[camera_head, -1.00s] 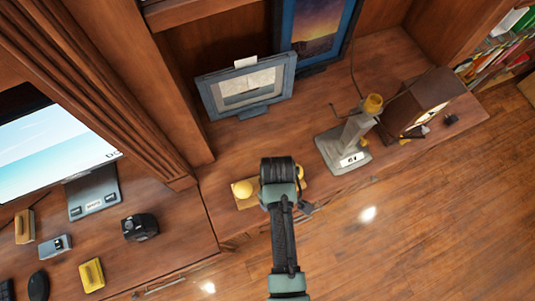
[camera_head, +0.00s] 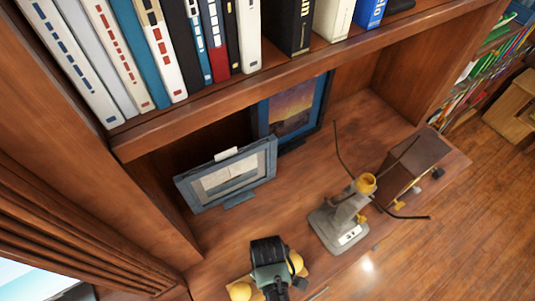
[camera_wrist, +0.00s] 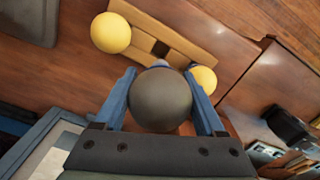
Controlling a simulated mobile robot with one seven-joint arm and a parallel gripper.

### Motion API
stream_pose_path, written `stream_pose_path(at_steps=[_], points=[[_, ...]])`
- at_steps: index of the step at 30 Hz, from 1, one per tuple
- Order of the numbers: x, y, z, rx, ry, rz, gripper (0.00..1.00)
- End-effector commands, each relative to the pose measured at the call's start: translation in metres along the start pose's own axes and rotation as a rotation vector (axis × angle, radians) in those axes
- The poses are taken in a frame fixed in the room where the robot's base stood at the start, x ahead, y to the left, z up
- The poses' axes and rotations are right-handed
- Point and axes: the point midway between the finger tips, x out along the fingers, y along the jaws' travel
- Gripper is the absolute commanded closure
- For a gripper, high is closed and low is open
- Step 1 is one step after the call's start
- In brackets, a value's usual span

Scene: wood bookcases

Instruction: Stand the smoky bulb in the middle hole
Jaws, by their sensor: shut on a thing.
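In the wrist view my gripper (camera_wrist: 160,75) has its two blue fingers shut on the smoky bulb (camera_wrist: 160,102), a dark grey ball. Beyond the bulb is a tan wooden block (camera_wrist: 186,50) with a dark middle hole (camera_wrist: 160,47). A yellow bulb (camera_wrist: 111,33) sits at its left end and another yellow bulb (camera_wrist: 203,80) at its right end. The smoky bulb appears apart from the hole; its height above the block is unclear. In the head view my gripper (camera_head: 270,254) covers the block's middle and hides the smoky bulb.
On the desk stand a grey picture frame (camera_head: 228,178), a darker frame (camera_head: 294,112) behind it, and a grey stand with a yellow top (camera_head: 338,228). A shelf of books (camera_head: 205,45) overhangs the desk. Bare desk lies between the frames and my gripper.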

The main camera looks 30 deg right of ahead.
Motion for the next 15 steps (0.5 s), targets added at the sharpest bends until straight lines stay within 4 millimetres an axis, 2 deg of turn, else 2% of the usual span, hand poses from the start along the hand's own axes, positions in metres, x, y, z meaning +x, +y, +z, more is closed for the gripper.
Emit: stream_pose_path(at_steps=[15], points=[[0.041, 0.0, 0.0, 0.001, 0.0, 0.0, 0.57]])
